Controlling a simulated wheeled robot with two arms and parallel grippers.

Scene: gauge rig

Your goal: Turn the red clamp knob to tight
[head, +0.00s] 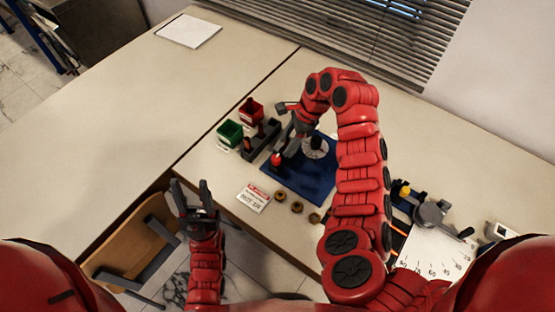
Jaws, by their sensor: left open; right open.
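A red knob (277,159), seemingly the clamp knob, stands at the left edge of the blue mat (312,185) on the table. A round pale dial (315,147) sits behind it on the mat, partly covered by my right arm and gripper. My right gripper (290,142) is open and reaches over the rig from above, close to the red knob. I cannot tell whether its fingers touch the knob, and the dark rig parts blend with them. My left gripper (190,185) is open and empty, pointing up in front of the table's near edge.
A green bin (230,133) and a red bin (250,111) stand left of the rig. A printed sign (254,197) and brass pieces (297,207) lie in front. A scale plate (435,258) is at right, a chair (135,240) at lower left. The left tabletop is mostly clear.

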